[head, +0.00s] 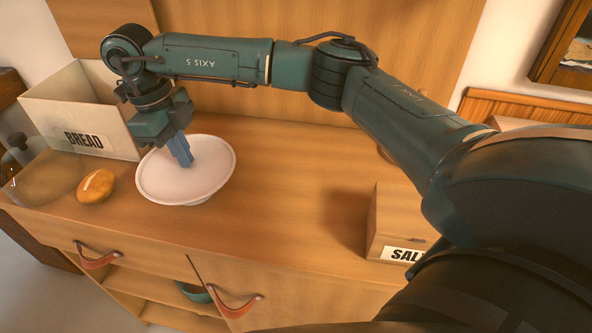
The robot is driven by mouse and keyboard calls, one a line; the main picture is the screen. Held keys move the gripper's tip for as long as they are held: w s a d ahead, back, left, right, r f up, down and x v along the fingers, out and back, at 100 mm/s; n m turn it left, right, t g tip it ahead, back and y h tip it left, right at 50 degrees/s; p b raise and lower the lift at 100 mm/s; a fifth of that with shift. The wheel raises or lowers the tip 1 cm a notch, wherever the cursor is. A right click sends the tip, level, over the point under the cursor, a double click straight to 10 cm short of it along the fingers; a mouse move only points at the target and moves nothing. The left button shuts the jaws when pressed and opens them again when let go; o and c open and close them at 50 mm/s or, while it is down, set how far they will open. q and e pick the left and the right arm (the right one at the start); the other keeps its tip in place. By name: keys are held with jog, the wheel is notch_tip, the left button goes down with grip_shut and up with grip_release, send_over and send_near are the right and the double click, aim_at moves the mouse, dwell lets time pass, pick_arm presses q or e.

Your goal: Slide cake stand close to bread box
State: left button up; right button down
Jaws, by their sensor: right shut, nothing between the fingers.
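The cake stand (213,178) is a round, pale pinkish-white plate on a low foot, upright on the wooden counter left of the middle. The bread box (110,138) is a cream box with an open top and a BREAD label, just behind and left of the cake stand, with at most a small gap between them. My right gripper (181,153) reaches in from the right, pointing down, its blue fingers shut and empty. The fingers are over the inside of the plate; I cannot tell whether they touch it. My left gripper is out of view.
A bread roll (96,186) lies left of the cake stand, beside a see-through dome-like thing (48,180). A box marked SAL (392,222), its label partly hidden, stands at the right. The counter (285,195) between stand and this box is clear.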

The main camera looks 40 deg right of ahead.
jog(key=shift+f, duration=0.4)
